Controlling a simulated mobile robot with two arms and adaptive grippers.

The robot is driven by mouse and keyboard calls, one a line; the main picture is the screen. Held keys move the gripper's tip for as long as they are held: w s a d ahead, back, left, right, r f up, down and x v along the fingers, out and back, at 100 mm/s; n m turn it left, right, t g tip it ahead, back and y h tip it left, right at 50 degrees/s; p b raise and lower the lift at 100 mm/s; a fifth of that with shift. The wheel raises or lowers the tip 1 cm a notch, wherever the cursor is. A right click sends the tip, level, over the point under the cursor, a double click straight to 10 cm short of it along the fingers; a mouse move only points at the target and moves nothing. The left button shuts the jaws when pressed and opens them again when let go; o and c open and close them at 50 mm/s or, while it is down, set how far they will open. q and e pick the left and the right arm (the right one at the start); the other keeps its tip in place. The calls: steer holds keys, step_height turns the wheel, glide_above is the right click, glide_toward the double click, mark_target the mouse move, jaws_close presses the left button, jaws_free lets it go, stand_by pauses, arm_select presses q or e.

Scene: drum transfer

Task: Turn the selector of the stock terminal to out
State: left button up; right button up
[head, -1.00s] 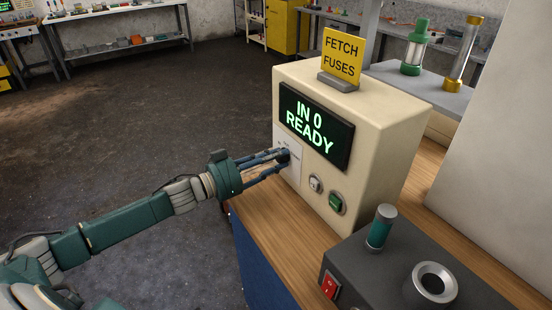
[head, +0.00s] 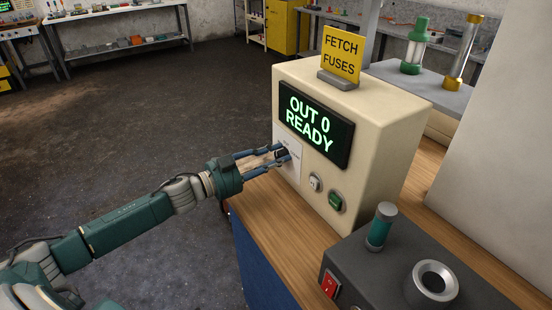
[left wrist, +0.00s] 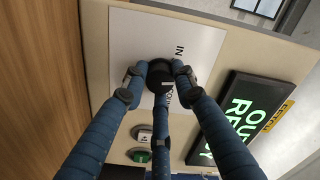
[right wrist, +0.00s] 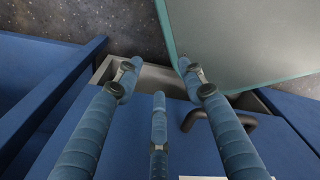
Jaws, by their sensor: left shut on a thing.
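The stock terminal (head: 380,115) is a cream box on the wooden bench. Its screen (head: 316,125) reads "OUT 0 READY".
A white button (head: 315,183) and a green button (head: 336,202) sit below the screen. A yellow "FETCH FUSES" sign (head: 341,55) stands on top. A dark grey unit (head: 395,265) with a red switch (head: 329,284) is at front right. A dark handle (right wrist: 238,118) is near my right gripper.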

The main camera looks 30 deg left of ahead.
arm_select(q)
steer(key=shift+f+m, duration=0.3)
steer(key=shift+m, duration=0.7)
steer(key=shift+a, duration=0.1)
steer(key=o, duration=0.9)
steer(key=shift+o, duration=1.3)
steer(key=shift+a+r, duration=0.1)
steer(key=v, duration=1.2)
